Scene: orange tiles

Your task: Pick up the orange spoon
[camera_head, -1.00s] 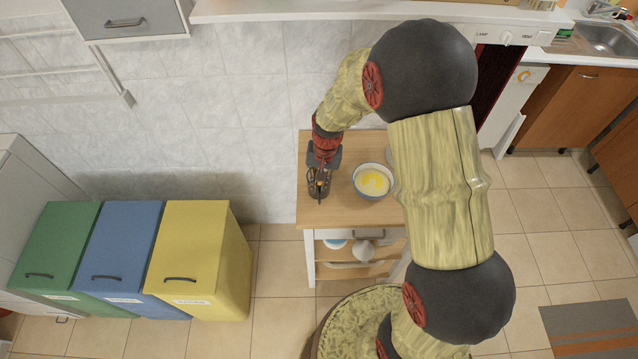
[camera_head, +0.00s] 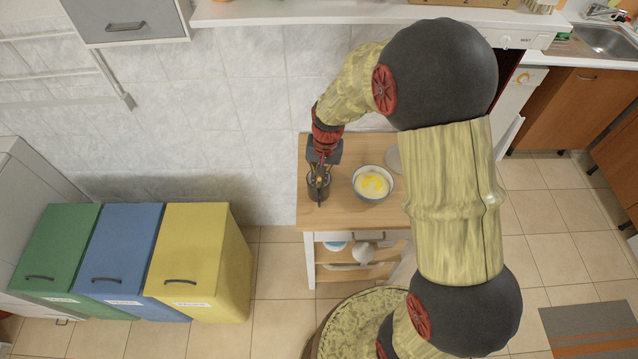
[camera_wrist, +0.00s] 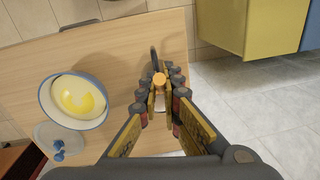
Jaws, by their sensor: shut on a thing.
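My gripper (camera_head: 320,170) is above the left part of the small wooden-topped table. In the wrist view, its fingers (camera_wrist: 161,92) are closed around a narrow thing with a round orange end (camera_wrist: 159,79), which looks like the orange spoon's handle. The rest of the spoon is hidden by the fingers.
A bowl (camera_head: 371,198) with yellow-and-white contents stands right of the cup. A clear lid with a blue knob (camera_wrist: 58,155) lies beside the bowl. The tiled wall rises behind the table (camera_head: 335,215). Green, blue and yellow bins (camera_head: 205,245) stand to the left.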

